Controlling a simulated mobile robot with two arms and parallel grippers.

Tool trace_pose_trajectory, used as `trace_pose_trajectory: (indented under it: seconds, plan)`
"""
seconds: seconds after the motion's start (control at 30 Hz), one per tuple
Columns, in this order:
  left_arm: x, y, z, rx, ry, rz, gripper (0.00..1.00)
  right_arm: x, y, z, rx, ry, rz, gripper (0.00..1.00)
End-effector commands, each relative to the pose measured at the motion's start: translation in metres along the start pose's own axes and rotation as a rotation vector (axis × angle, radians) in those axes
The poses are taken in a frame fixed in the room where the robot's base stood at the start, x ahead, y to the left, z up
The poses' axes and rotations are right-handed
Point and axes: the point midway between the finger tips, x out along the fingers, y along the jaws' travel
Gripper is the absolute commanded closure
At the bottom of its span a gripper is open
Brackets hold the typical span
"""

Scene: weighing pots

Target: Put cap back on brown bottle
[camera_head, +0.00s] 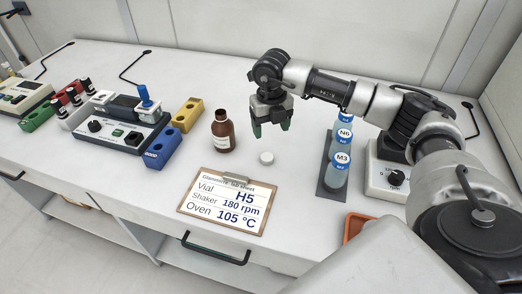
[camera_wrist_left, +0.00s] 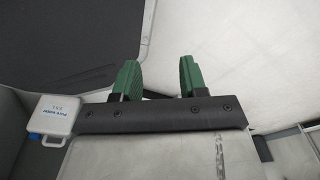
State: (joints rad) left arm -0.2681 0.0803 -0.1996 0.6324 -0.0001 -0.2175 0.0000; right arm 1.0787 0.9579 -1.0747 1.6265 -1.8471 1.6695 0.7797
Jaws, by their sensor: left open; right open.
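The brown bottle (camera_head: 223,131) stands upright and uncapped on the white bench in the head view. A small white cap (camera_head: 266,158) lies on the bench to the right of the bottle and nearer to me. My right gripper (camera_head: 271,130) is open and empty, pointing down above and behind the cap, to the right of the bottle. My left gripper (camera_wrist_left: 156,78) shows only in the left wrist view; its green fingers are apart with nothing between them.
A clipboard (camera_head: 225,201) lies in front of the bottle. Blue-capped bottles labelled N6 and M3 (camera_head: 336,172) stand on a dark tray at right, beside a hotplate-like device (camera_head: 385,178). Colored blocks and a shaker device (camera_head: 117,131) stand at left. A white container (camera_wrist_left: 52,116) shows in the left wrist view.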

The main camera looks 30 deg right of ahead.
Motion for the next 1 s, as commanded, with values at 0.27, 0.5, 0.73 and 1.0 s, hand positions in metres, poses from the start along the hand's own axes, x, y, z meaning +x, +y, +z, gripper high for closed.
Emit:
trace_pose_trajectory:
  seconds: [0.27, 0.5, 0.73, 1.0]
  plan:
    - [-0.005, 0.009, 0.054, 0.000, -0.084, 0.011, 0.57, 0.007, 0.001, 0.000, -0.002, 0.002, 0.004, 0.31]
    - [-0.006, 0.005, 0.033, 0.000, -0.051, 0.007, 0.57, 0.044, 0.002, -0.001, -0.002, 0.004, 0.004, 0.31]
    - [-0.006, 0.004, 0.018, 0.000, -0.026, 0.005, 0.57, 0.057, 0.003, 0.000, -0.003, 0.001, 0.006, 0.31]
    - [-0.007, 0.005, 0.029, 0.000, -0.045, 0.007, 0.57, 0.059, 0.003, 0.000, -0.004, 0.002, 0.006, 0.31]
